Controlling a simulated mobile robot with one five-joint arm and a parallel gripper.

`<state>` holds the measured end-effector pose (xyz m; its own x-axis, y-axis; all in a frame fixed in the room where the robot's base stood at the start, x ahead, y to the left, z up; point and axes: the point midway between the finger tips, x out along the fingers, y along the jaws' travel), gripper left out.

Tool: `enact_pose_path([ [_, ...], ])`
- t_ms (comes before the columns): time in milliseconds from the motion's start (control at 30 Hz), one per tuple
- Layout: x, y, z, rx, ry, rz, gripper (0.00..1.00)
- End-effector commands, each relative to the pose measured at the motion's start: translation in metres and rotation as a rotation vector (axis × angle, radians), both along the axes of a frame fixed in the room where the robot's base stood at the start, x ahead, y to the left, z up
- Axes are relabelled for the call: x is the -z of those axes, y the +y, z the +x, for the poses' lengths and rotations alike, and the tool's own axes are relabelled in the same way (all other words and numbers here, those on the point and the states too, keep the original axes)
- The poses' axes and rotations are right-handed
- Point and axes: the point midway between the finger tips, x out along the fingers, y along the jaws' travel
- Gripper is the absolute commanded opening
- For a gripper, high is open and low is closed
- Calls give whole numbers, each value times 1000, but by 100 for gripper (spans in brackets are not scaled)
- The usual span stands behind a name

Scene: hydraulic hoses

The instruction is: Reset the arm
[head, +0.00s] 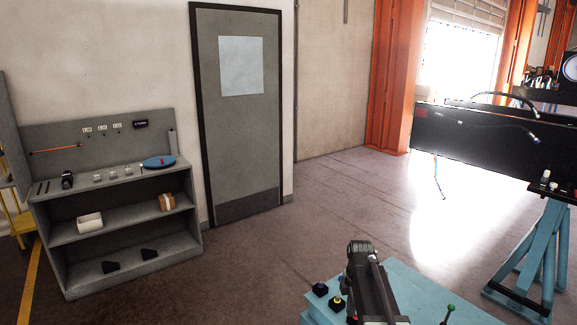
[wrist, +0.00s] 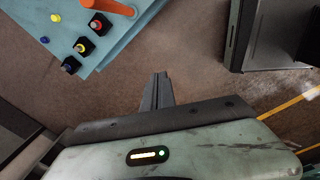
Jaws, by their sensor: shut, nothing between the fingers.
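My gripper (wrist: 157,92) shows in the wrist view, with its dark fingers together and nothing between them. It points out over bare brown floor and touches nothing that I can see. In the head view my arm stands at the bottom, right of centre, in front of a light-blue console (head: 420,294). I cannot make out the fingertips there. The console also shows at the upper left of the wrist view (wrist: 108,52), with several coloured buttons and an orange part on it.
A grey shelf bench (head: 125,219) with small parts stands at the left wall, beside a closed grey door (head: 240,130). At the right, a black beam-like machine (head: 470,135) carries hoses near a blue stand (head: 535,250). The floor between is clear.

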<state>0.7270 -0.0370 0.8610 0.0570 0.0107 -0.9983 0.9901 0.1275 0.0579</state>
Motion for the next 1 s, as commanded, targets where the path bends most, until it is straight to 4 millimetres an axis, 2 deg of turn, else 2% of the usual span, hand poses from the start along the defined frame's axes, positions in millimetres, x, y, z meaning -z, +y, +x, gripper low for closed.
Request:
enact_pose_path([
  [33,-1,21,-42,143,8,6,0],
  [100,-1,37,-77,384,20,16,0],
  [200,-1,44,-120,750,36,24,0],
  [300,-1,41,-148,1110,45,31,0],
  [400,-1,41,-155,1398,50,34,0],
  [533,-1,40,-153,1624,52,37,0],
  [667,-1,39,-153,1698,52,39,0],
  [1000,-1,39,-153,1698,51,39,0],
])
